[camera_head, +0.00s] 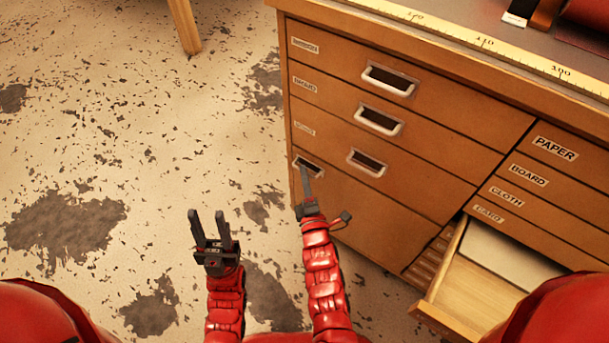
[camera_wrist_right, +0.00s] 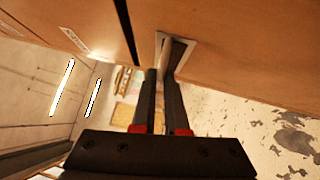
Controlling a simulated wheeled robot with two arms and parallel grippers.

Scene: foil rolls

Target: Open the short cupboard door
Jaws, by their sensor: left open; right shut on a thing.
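The short cupboard door (camera_head: 390,207) is the wide wooden panel below the left stack of drawers in the head view. It looks flush with the cabinet front. Its metal-framed recessed handle (camera_head: 309,160) is at the door's upper left corner. My right gripper (camera_head: 305,172) is at this handle and shut on it. The handle (camera_wrist_right: 180,48) also shows in the right wrist view, with the fingers (camera_wrist_right: 163,80) at its lower part and partly covering it. My left gripper (camera_head: 207,214) is open and empty above the floor, left of the cabinet.
Three labelled drawers (camera_head: 345,72) are above the door and shut. At the right, a small drawer (camera_head: 455,290) stands pulled out with a pale sheet inside. The worn floor (camera_head: 130,130) left of the cabinet is mostly clear, with a wooden leg (camera_head: 184,25) at the top.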

